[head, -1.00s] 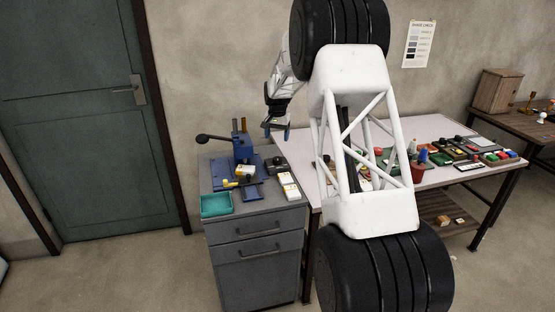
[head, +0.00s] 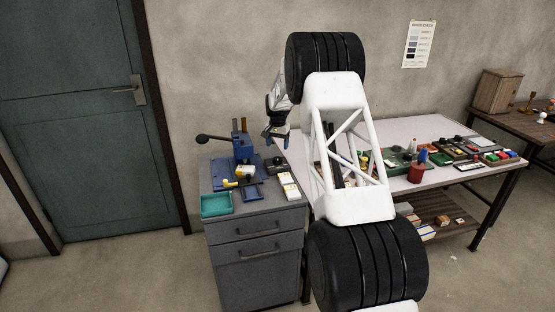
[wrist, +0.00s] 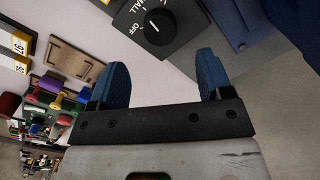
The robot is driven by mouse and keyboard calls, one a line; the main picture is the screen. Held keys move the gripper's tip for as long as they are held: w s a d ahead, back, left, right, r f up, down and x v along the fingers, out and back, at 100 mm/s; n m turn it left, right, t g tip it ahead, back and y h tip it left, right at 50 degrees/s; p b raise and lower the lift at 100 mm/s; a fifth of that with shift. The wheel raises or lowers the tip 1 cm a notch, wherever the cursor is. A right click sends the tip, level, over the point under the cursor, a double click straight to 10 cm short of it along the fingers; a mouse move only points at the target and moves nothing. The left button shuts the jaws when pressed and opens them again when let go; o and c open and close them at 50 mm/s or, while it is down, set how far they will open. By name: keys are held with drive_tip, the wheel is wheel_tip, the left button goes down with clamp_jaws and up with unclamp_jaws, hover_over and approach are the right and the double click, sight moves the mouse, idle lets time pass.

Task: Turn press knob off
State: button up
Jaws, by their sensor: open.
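The press knob (wrist: 158,28) is a dark round dial on a dark control box (wrist: 180,22) at the top of the wrist view. "OFF" and part of another label are printed beside it. A short white mark shows on the dial; I cannot tell exactly which label it points at. In the head view the small dark box (head: 276,163) sits on the grey cabinet, right of the blue press (head: 243,150). My gripper (wrist: 165,62) is open and empty, its blue fingers apart from the knob. In the head view my gripper (head: 275,140) hangs above the box.
The grey cabinet (head: 262,219) also bears a teal tray (head: 216,205) and a white strip (head: 289,186). The press lever (head: 204,138) sticks out left. A cluttered workbench (head: 400,127) stands to the right. The wall is close behind.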

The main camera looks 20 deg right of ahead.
sight(277, 158)
drive_tip(key=shift+f, duration=3.85)
drive_tip(key=c, duration=0.9)
